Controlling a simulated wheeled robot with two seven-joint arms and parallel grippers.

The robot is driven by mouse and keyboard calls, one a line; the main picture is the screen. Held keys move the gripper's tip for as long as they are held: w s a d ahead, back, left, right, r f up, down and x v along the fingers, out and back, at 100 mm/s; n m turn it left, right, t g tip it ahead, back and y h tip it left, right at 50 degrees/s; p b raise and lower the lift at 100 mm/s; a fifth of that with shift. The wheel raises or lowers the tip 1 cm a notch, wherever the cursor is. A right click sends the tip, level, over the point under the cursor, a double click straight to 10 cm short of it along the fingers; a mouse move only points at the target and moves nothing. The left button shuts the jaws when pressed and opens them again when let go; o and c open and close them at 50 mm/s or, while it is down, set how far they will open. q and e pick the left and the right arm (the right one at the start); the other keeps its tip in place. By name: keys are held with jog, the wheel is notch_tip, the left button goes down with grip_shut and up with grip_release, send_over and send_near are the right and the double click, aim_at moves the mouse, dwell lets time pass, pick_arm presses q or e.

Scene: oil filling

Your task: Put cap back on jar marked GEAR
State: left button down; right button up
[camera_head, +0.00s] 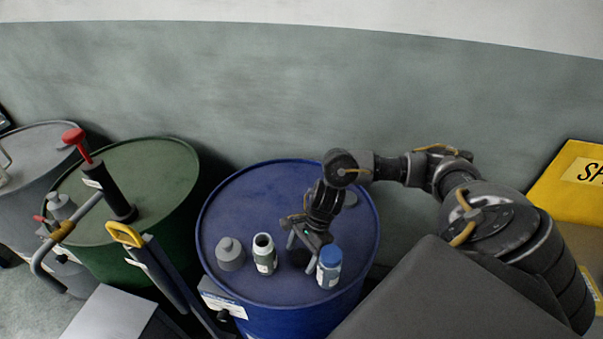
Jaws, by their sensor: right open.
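An open jar (264,254) with a white rim, a dark opening and a green label stands upright on the blue drum (252,197). A second jar (329,266) with a blue cap on it stands to its right. The label writing is too small to read, so I cannot tell which is marked GEAR. My right gripper (304,250) is open, pointing down between the two jars. A small dark shape under its fingers may be a loose cap or a shadow; I cannot tell. My left gripper is not in view.
A green drum (160,180) holding a red-handled pump (105,185) stands left, with a yellow-handled tool (127,236) in front. A yellow cabinet (560,190) is at right. The blue drum's back left is clear.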

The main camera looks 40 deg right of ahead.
aim_at(302, 256)
jog(key=c, duration=1.1)
jog(key=shift+o, duration=0.2)
jog(key=shift+r, duration=0.15)
notch_tip(302, 256, up, 10)
jog(key=b, duration=0.2)
